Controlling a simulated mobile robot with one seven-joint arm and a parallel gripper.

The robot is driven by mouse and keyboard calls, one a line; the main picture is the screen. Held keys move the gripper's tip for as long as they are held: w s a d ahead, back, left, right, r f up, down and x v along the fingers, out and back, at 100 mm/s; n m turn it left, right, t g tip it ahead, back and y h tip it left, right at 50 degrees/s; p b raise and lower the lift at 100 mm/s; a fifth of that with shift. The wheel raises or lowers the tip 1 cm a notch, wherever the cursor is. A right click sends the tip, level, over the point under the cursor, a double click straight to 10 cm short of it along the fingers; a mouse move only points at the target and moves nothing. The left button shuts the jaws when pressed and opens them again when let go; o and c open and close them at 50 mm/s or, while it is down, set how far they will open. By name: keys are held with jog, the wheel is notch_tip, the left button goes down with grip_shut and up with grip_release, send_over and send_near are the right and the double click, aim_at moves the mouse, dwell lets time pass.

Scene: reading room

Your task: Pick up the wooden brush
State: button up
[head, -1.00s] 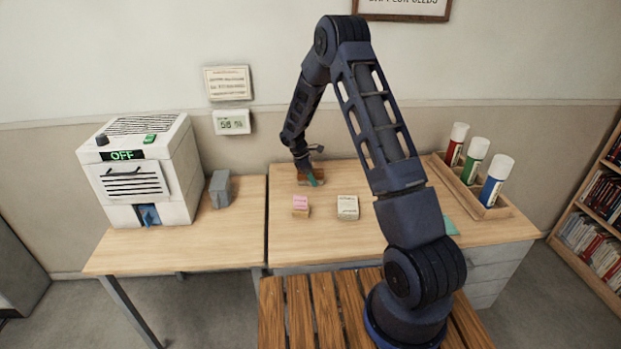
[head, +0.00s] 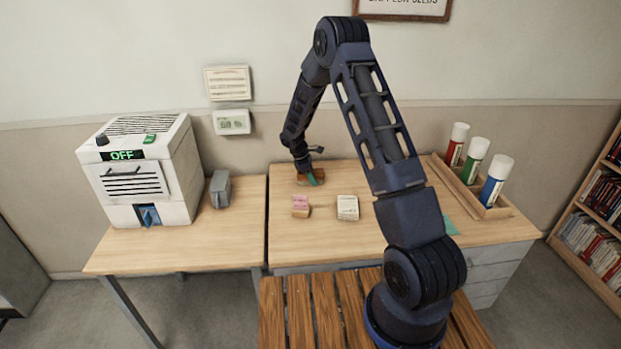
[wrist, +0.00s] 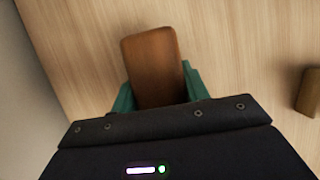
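The wooden brush (wrist: 153,62) is a brown, round-cornered block on the pale wooden desk, seen from above in the wrist view. In the head view the brush (head: 304,181) shows at the back left of the right-hand desk, partly hidden by my gripper (head: 314,178). In the wrist view, the green fingers of my gripper (wrist: 160,92) lie along both long sides of the brush, with no clear gap. The fingers look shut on it. The brush's underside is hidden, and I see no clear lift off the desk.
A pink-topped block (head: 300,206) and a white-topped block (head: 347,207) lie in front of the brush. A tray (head: 494,212) with red, green and blue-labelled cylinders stands right. A white machine (head: 140,175) reading OFF and a grey block (head: 220,189) occupy the left desk.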

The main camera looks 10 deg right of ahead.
jog(key=c, duration=0.3)
